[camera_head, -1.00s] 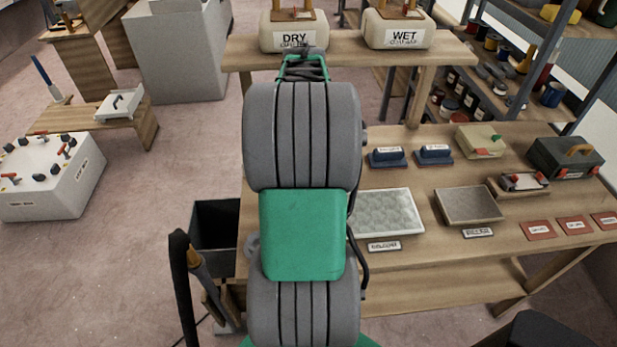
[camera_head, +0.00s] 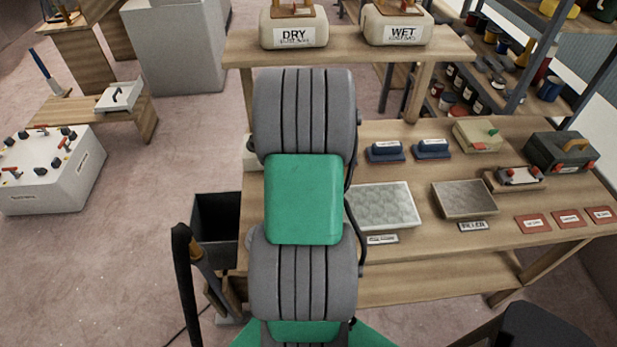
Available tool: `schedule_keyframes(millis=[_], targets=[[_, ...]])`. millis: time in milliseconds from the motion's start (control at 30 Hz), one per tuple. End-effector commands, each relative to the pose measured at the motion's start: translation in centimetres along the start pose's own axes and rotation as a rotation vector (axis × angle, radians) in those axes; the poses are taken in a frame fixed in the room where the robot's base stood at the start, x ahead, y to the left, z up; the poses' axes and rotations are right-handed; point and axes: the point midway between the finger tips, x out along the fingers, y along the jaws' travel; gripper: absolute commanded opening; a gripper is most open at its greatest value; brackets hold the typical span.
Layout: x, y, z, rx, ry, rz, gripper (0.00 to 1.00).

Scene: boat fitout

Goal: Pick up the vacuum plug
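I cannot make out the vacuum plug in this view. A thin dark cable (camera_head: 176,336) lies on the floor at the lower left, beside an upright dark hose or handle (camera_head: 184,285); I cannot tell whether it leads to the plug. My grey and green arm fills the middle of the picture and reaches over the workbench. My gripper is hidden behind the arm, so its fingers and anything in them do not show.
The workbench (camera_head: 400,265) carries two trays, blue sanding blocks (camera_head: 385,151), a dark toolbox (camera_head: 561,152) and red cards. Containers marked DRY (camera_head: 293,32) and WET (camera_head: 398,30) stand on a raised shelf. A black bin (camera_head: 216,228) stands left of the bench. Open floor lies further left.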

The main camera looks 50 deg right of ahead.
Motion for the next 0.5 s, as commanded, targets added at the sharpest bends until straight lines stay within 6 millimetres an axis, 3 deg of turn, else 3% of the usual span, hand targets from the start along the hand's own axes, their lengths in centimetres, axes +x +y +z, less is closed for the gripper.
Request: schedule_keyframes(millis=[367,500], targets=[[-0.04,0.01,-0.01,0.000,0.000,0.000,0.02],[-0.05,0.01,-0.01,0.000,0.000,0.000,0.00]])
